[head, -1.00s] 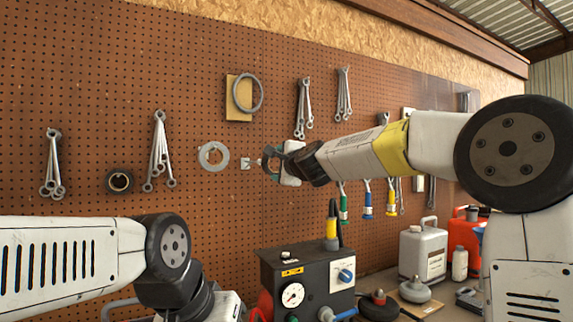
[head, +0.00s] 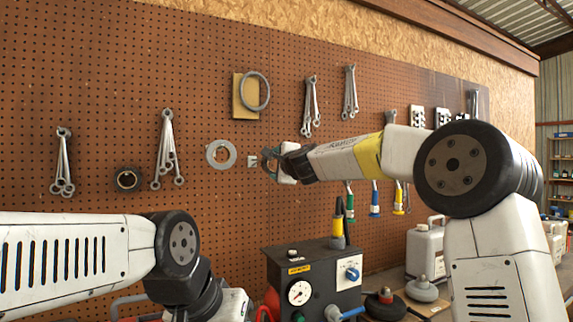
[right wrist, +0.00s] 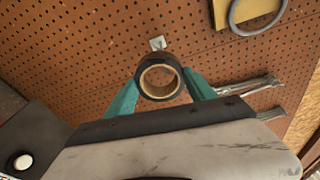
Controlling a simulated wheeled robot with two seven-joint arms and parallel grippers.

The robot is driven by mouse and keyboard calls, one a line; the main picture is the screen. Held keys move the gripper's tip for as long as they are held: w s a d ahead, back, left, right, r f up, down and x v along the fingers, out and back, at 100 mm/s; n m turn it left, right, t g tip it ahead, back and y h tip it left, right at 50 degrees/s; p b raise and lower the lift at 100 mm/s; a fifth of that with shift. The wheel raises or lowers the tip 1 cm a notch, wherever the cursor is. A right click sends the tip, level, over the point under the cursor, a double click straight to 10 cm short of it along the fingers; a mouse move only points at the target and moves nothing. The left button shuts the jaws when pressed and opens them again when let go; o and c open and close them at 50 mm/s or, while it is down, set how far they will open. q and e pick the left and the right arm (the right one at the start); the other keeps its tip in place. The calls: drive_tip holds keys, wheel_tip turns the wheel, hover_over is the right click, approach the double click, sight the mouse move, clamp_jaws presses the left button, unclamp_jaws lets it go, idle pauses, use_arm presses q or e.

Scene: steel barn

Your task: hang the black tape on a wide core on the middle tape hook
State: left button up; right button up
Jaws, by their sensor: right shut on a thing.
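The black tape on a wide tan core (right wrist: 163,60) is between the teal fingers of my right gripper (right wrist: 160,90) in the right wrist view, its open bore facing the camera. My right gripper (head: 270,163) is shut on it in front of the pegboard. A small pale hook plate (head: 252,162) is just left of the gripper; it shows just beyond the tape in the right wrist view (right wrist: 157,43). I cannot tell whether the tape touches the hook. In the head view the tape is mostly hidden by the fingers. My left gripper is out of view.
On the pegboard (head: 90,90), a grey ring (head: 211,147) and a dark roll (head: 117,180) hang left of the hook. Another grey ring (head: 267,91) hangs above it, and wrenches (head: 163,150) hang around. A black gauge box (head: 320,285) stands below.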

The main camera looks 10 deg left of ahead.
drive_tip(key=shift+a+x, duration=0.25)
drive_tip(key=shift+x, duration=1)
drive_tip(key=shift+w+a+f, duration=0.2)
drive_tip(key=shift+w+f, duration=0.1)
drive_tip(key=shift+f, duration=0.15)
drive_tip(key=o, duration=1.5)
